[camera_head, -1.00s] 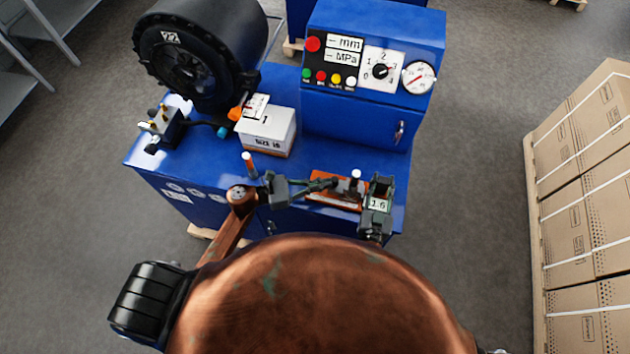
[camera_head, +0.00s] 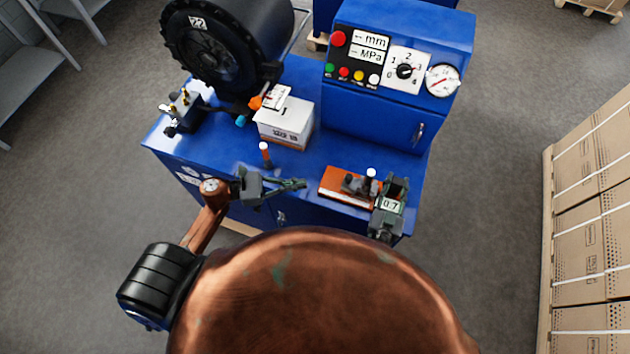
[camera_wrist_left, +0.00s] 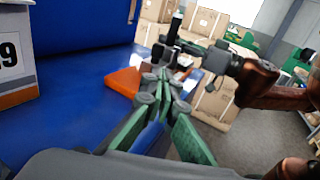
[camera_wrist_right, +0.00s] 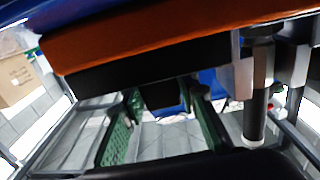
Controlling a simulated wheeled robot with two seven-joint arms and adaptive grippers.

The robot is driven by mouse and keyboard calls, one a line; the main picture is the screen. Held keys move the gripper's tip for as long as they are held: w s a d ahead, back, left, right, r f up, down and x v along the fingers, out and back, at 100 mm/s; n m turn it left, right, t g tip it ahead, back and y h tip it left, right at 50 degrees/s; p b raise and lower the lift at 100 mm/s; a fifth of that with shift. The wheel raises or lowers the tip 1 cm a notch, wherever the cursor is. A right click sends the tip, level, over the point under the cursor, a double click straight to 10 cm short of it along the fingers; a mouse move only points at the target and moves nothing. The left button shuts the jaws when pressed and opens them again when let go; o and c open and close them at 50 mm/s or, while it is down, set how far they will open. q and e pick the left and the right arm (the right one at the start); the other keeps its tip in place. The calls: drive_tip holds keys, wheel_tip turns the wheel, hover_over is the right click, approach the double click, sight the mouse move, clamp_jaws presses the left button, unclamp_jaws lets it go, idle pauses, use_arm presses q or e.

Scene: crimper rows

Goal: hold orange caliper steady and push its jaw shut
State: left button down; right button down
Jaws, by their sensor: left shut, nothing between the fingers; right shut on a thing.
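The orange caliper (camera_head: 335,183) lies flat at the right front of the blue bench, with a dark slider and a white-topped post on it. Its display area, beside my right gripper, reads 0.7. My right gripper (camera_head: 393,190) is shut at the caliper's right end; in the right wrist view its fingers flank a black part (camera_wrist_right: 163,95) beneath the orange slab (camera_wrist_right: 160,35). My left gripper (camera_head: 302,184) is shut and empty, a short gap left of the caliper. The left wrist view shows the orange body (camera_wrist_left: 122,82) beyond its closed fingertips (camera_wrist_left: 163,76).
An orange-and-white upright post (camera_head: 265,154) stands behind my left gripper. A white box (camera_head: 285,122), a black wheel (camera_head: 222,45) and a blue control cabinet (camera_head: 375,125) are further back. Stacked cartons (camera_head: 600,210) stand on the floor at right. Bare bench lies between post and caliper.

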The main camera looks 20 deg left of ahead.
sight(346, 180)
use_arm(q)
drive_tip(key=shift+v, duration=1.1)
drive_tip(key=x, duration=1.4)
drive_tip(key=shift+w+r, duration=0.1)
drive_tip(key=shift+a, duration=0.1)
drive_tip(key=shift+w+d, duration=0.15)
drive_tip(key=shift+d, duration=0.55)
use_arm(e)
drive_tip(key=shift+a, duration=0.1)
use_arm(q)
drive_tip(key=v, duration=1.4)
drive_tip(key=shift+a, duration=0.1)
